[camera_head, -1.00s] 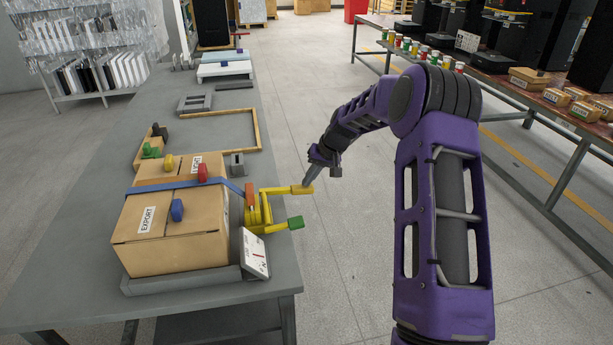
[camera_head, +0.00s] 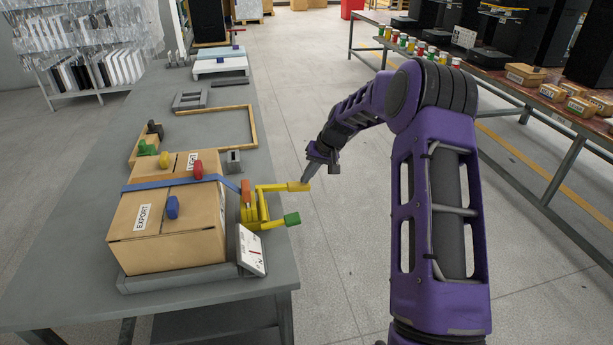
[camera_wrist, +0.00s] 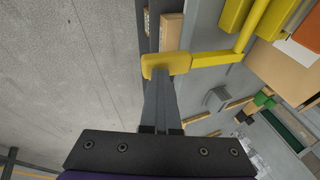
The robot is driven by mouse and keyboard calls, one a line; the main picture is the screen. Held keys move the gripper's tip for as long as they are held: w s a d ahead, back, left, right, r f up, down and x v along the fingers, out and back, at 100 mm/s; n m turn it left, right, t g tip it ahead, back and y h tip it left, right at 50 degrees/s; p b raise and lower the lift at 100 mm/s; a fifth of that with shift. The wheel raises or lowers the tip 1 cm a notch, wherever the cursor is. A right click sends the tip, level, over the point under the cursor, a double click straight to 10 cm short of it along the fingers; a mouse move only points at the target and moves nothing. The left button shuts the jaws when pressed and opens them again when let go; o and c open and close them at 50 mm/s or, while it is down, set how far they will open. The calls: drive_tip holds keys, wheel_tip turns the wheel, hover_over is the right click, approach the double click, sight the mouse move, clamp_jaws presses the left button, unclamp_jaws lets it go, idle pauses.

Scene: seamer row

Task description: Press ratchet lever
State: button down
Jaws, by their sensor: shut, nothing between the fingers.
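The ratchet (camera_head: 250,212) is a yellow frame with an orange block, fixed at the right side of a strapped cardboard box (camera_head: 150,231). Its yellow lever (camera_head: 280,187) sticks out to the right past the table edge and ends in a thick yellow grip, which also shows in the wrist view (camera_wrist: 166,65). A second yellow arm with a green end (camera_head: 292,219) lies below it. My gripper (camera_head: 306,184) is shut and empty, its fingertips at the lever's grip. In the wrist view the fingertips (camera_wrist: 160,84) meet the grip's edge; whether they press on it I cannot tell.
A blue strap (camera_head: 150,186) crosses the box. The box stands on a grey scale with a tilted display (camera_head: 251,250) near the table's front right corner. A wooden frame (camera_head: 247,140) lies farther back. The floor right of the table is clear.

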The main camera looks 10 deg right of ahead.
drive_tip(key=r, duration=0.1)
drive_tip(key=r+p, duration=0.1)
drive_tip(key=r, duration=0.2)
drive_tip(key=shift+d+r, duration=0.2)
drive_tip(key=shift+d, duration=0.1)
drive_tip(key=v, duration=0.8)
drive_tip(key=shift+s+d+r+p, duration=0.2)
drive_tip(key=shift+s+d+p, duration=0.05)
drive_tip(key=shift+d+p, duration=0.2)
